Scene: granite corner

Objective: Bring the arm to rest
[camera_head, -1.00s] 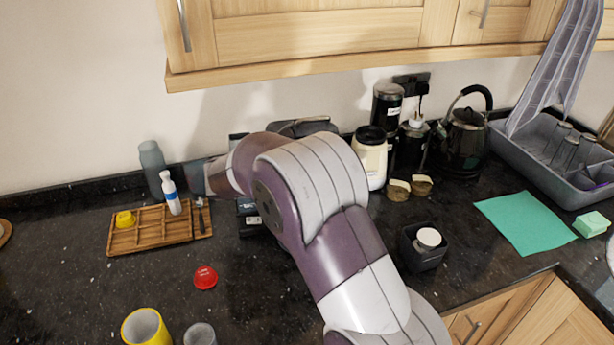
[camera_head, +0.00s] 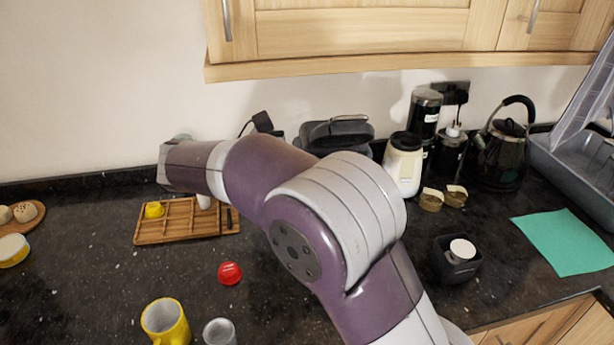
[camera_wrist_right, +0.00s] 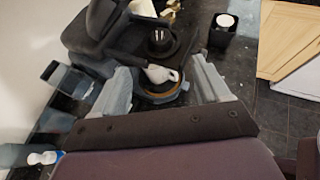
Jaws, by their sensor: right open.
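My right arm (camera_head: 330,220) comes in from the lower right in the head view and reaches across the counter to the left. Beyond the fingers is a dark appliance (camera_wrist_right: 95,35) with a round base. My left gripper is not in view.
Wall cupboards (camera_head: 380,30) hang above.

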